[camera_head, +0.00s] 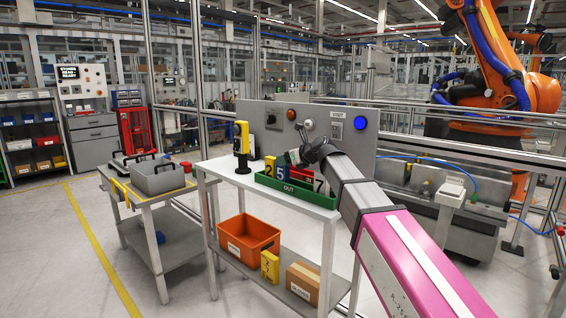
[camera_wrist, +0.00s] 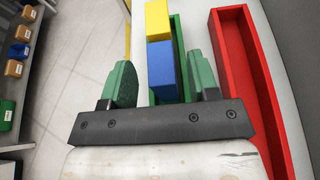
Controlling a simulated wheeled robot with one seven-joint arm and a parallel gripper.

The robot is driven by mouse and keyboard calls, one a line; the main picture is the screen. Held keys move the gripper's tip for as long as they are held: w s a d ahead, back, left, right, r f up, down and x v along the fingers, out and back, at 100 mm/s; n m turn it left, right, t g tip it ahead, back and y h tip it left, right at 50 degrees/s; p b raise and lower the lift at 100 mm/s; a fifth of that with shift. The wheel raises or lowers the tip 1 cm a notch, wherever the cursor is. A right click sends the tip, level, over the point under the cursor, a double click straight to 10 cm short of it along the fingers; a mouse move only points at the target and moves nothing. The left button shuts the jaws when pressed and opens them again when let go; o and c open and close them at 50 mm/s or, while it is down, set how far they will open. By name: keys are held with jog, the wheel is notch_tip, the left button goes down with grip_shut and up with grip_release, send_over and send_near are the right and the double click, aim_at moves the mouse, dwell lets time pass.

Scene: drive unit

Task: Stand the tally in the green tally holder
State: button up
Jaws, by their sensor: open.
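The green tally holder (camera_head: 290,195), a long tray marked OUT, stands on the white table in the head view. A yellow tally (camera_head: 269,166) marked 2 and a blue tally (camera_head: 281,172) marked 5 stand upright at its left part. A tally marked 7 (camera_head: 319,184) shows at its right end. My gripper (camera_wrist: 163,85) is open over the holder, its green-padded fingers on either side of the blue tally (camera_wrist: 162,70) in the wrist view. The yellow tally (camera_wrist: 157,20) is just beyond. Whether the fingers touch the blue tally I cannot tell.
A red tray (camera_wrist: 246,70) lies right of my fingers. A yellow and black post (camera_head: 242,145) stands on the table's left. A grey control panel (camera_head: 350,135) rises behind. The lower shelf holds an orange bin (camera_head: 248,238), a yellow tally (camera_head: 270,266) and a carton (camera_head: 303,283).

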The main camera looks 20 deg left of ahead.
jog(key=v, duration=0.9)
jog(key=shift+d+r, duration=0.15)
jog(key=shift+d, duration=0.1)
dwell(1.2)
